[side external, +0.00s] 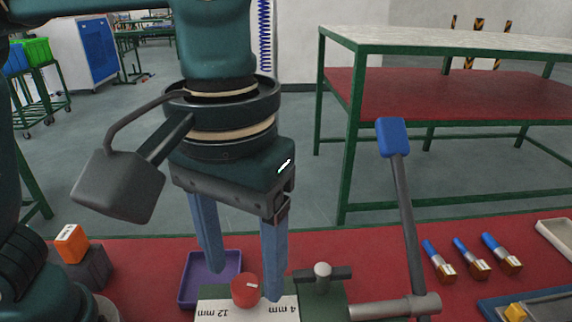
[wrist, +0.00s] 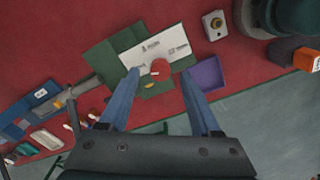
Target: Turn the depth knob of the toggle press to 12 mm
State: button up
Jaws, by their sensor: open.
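The toggle press has a red depth knob (side external: 246,290) with a short white mark on the right part of its top. The knob sits on a white scale plate (side external: 222,310) with "12 mm" at the left and "4 mm" at the right; both labels appear upside down in the side view. I cannot tell the exact setting. My gripper (side external: 243,286) points down with its blue fingers open, one on each side of the knob. In the wrist view the knob (wrist: 160,68) shows between the fingertips (wrist: 160,72); I cannot tell whether they touch it.
The press lever with a blue handle (side external: 392,137) rises right of my gripper. A purple tray (side external: 189,292) lies behind the knob.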

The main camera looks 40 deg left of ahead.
jog(key=shift+f, duration=0.85)
grip_shut()
